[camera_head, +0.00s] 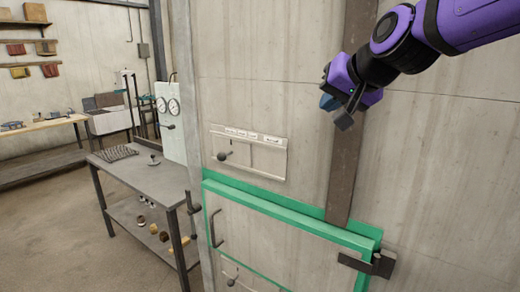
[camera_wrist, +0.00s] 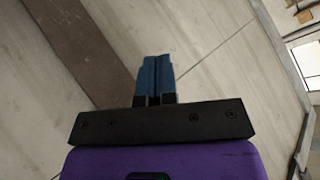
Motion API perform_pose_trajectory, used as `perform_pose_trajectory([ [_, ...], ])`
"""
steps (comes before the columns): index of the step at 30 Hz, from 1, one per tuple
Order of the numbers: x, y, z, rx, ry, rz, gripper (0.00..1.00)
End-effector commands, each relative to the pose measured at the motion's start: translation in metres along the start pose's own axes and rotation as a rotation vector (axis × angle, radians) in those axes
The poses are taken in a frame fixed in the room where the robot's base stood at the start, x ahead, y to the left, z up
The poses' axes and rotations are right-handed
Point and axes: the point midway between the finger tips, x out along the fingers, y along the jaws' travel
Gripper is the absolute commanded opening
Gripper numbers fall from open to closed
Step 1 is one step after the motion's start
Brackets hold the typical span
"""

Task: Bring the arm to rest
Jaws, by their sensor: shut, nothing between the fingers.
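My gripper (camera_head: 338,108) is at the upper right in the head view, at the end of my purple and black arm, in front of a pale concrete wall. In the wrist view its blue fingertips (camera_wrist: 154,78) are pressed together with nothing between them. The gripper is apart from the green-framed door (camera_head: 290,218) below it. The wall and a dark metal strip (camera_wrist: 85,45) fill most of the wrist view behind the fingers.
A slotted plate with a ball-ended lever (camera_head: 222,156) is on the wall to the left. A dark latch (camera_head: 378,264) is at the door's right. A metal table (camera_head: 150,178) with gauges (camera_head: 168,105) beside it stands left. A wooden workbench (camera_head: 40,124) is farther back. Open floor lies between them.

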Motion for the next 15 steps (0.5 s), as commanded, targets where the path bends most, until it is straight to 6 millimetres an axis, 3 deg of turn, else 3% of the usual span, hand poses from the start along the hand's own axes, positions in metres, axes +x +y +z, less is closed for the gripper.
perform_pose_trajectory([
  [1, -0.019, 0.018, 0.012, -0.029, -0.021, 0.036, 0.00],
  [9, -0.101, 0.109, 0.091, -0.166, -0.187, 0.237, 0.00],
  [15, -0.145, 0.159, 0.148, -0.215, -0.305, 0.358, 0.00],
])
